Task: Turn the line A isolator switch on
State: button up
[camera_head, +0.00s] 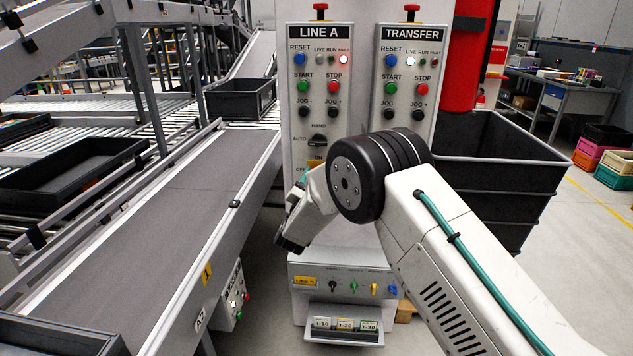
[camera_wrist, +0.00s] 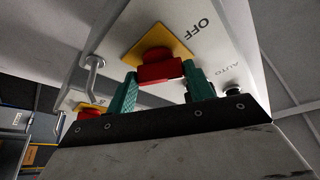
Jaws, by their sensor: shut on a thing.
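The line A isolator is a red handle (camera_wrist: 157,70) on a yellow plate (camera_wrist: 178,35) in the wrist view. An OFF label (camera_wrist: 196,28) is printed beside the plate. My gripper (camera_wrist: 160,80) has green fingers, one on each side of the red handle, and is shut on it. I cannot tell the handle's exact angle.
The TRANSFER panel (camera_head: 405,75) stands to the right, with its lower part hidden by my arm. A second red switch (camera_wrist: 88,112) shows in the wrist view. A conveyor (camera_head: 190,205) runs close on the left. A black bin (camera_head: 500,165) stands at the right.

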jog(key=m+g, duration=0.1)
jog(key=m, duration=0.3)
jog(key=m+g+h, duration=0.1)
jog(key=m+g, duration=0.1)
jog(key=m, duration=0.2)
jog(key=m+g+h, duration=0.1)
jog(key=m, duration=0.4)
jog(key=shift+a+r+g, duration=0.2)
jog(key=shift+r+g, duration=0.1)
jog(key=shift+g, duration=0.1)
jog(key=o, duration=1)
jog(key=v, duration=0.7)
jog(key=shift+s+a, duration=0.25)
jog(key=shift+s, duration=0.1)
